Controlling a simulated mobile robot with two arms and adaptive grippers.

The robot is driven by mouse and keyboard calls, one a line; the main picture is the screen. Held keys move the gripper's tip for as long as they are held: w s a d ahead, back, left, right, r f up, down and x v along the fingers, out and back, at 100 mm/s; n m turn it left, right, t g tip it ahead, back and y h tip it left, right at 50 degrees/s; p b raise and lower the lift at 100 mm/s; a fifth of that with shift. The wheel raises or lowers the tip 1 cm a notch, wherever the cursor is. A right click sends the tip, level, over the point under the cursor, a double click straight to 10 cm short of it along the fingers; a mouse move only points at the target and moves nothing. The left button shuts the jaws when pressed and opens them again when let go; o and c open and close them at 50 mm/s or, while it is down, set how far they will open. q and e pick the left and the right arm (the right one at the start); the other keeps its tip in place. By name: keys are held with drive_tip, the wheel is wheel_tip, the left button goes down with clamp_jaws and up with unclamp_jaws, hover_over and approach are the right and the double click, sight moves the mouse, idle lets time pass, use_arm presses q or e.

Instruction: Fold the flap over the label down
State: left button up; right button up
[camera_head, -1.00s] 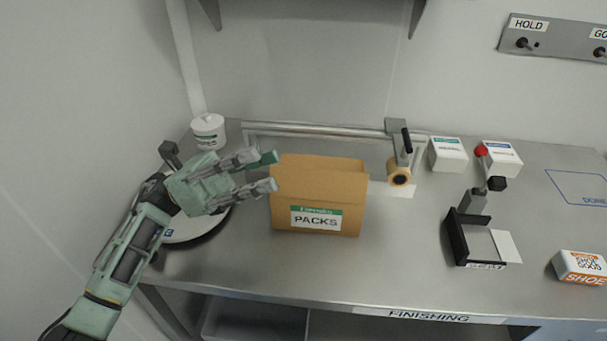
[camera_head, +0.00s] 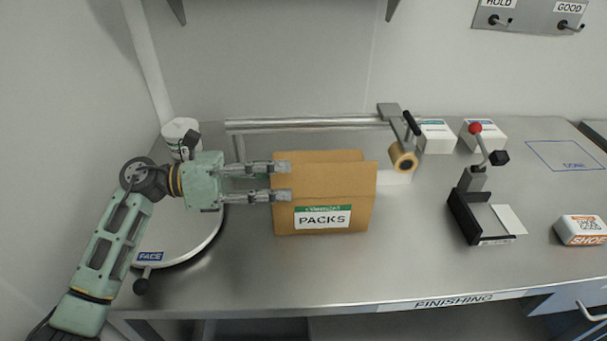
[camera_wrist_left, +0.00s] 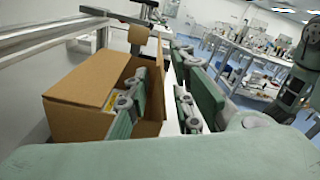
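A brown cardboard box (camera_head: 330,219) stands on the steel table, with a white and green PACKS label (camera_head: 322,218) on its front. The front flap (camera_head: 335,181) above the label stands up. My left gripper (camera_head: 290,180) is at the box's left end, fingers apart and pointing right. In the left wrist view, one finger of the gripper (camera_wrist_left: 162,105) is over the box opening and the other is outside the front; the flap (camera_wrist_left: 152,78) appears between them. Whether they touch it is unclear. The box (camera_wrist_left: 75,112) is partly hidden by the near finger. My right gripper is not in view.
A rail (camera_head: 300,124) with a tape roll (camera_head: 402,160) runs behind the box. A round FACE plate (camera_head: 185,245) lies left, under my arm. The table front of the box is clear.

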sight(313, 173)
use_arm(q)
drive_tip(key=d, duration=0.2)
drive_tip(key=d+p, duration=0.1)
drive_tip(key=d, duration=0.2)
drive_tip(key=shift+d+r+p, duration=0.25)
drive_tip(key=shift+d+p, duration=0.1)
drive_tip(key=shift+p, duration=0.05)
drive_tip(key=shift+d+f, duration=0.15)
drive_tip(key=shift+d, duration=0.45)
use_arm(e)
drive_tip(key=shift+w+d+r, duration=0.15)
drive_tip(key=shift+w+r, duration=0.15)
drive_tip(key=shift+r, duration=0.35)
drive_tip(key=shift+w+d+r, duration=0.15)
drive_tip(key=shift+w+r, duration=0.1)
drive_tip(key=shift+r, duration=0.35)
use_arm(q)
drive_tip(key=shift+c, duration=0.5)
clamp_jaws()
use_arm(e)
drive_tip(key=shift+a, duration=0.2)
